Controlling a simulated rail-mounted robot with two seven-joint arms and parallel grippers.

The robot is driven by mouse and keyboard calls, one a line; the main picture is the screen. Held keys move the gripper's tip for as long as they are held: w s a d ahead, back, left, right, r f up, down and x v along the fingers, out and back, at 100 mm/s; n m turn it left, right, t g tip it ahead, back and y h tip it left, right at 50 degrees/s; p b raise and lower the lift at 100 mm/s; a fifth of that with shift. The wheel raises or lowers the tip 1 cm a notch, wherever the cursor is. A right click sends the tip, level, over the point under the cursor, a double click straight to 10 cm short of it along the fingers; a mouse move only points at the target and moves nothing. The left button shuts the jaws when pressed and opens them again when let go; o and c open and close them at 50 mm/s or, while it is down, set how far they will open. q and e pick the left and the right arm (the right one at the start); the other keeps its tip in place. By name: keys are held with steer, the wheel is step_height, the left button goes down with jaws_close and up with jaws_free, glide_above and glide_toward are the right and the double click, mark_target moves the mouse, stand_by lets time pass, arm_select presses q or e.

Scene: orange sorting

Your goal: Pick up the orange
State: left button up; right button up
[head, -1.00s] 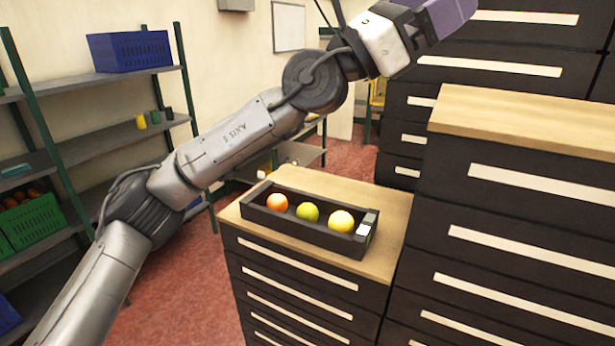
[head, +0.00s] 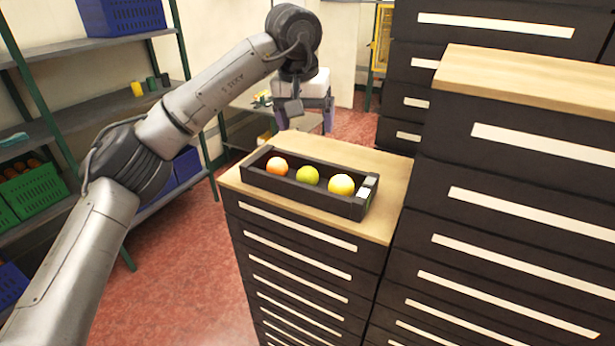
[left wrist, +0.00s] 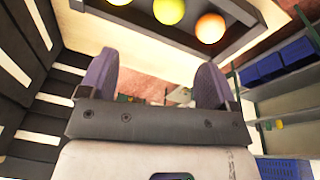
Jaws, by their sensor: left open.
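The orange (head: 277,166) sits at the left end of a dark tray (head: 300,199) on a wooden-topped cabinet. A green fruit (head: 308,175) is in the middle and a yellow fruit (head: 341,185) is at the right. My left gripper (head: 305,121) is open and empty, behind the tray and apart from the orange. In the left wrist view its two purple fingers (left wrist: 153,68) are spread with nothing between them. The orange (left wrist: 210,27) shows there at the top, beyond the right finger. My right gripper is not in view.
A taller drawer cabinet (head: 525,150) stands close on the right. Shelves at the left hold a blue crate (head: 122,15) and a green crate (head: 35,192). The wooden top (head: 395,205) around the tray is clear.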

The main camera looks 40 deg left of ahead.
mark_target(307, 169)
arm_select(q)
steer(key=shift+m+g+y, duration=0.3)
steer(key=shift+g, duration=0.1)
steer(key=f, duration=0.3)
steer(key=a+f, duration=0.1)
steer(key=f, duration=0.1)
steer(key=f+p, duration=0.1)
steer(key=f, duration=0.2)
steer(key=shift+w+a+f, duration=0.15)
steer(key=shift+f, duration=0.15)
steer(key=shift+w+f+p, duration=0.35)
steer(key=shift+f+p, duration=0.15)
steer(key=shift+f, duration=0.45)
steer(key=shift+w+f+p, duration=0.3)
steer(key=shift+f+p, duration=0.2)
steer(key=shift+f, duration=0.4)
steer(key=shift+w+f, duration=0.1)
steer(key=shift+f, duration=0.65)
steer(key=c, duration=1)
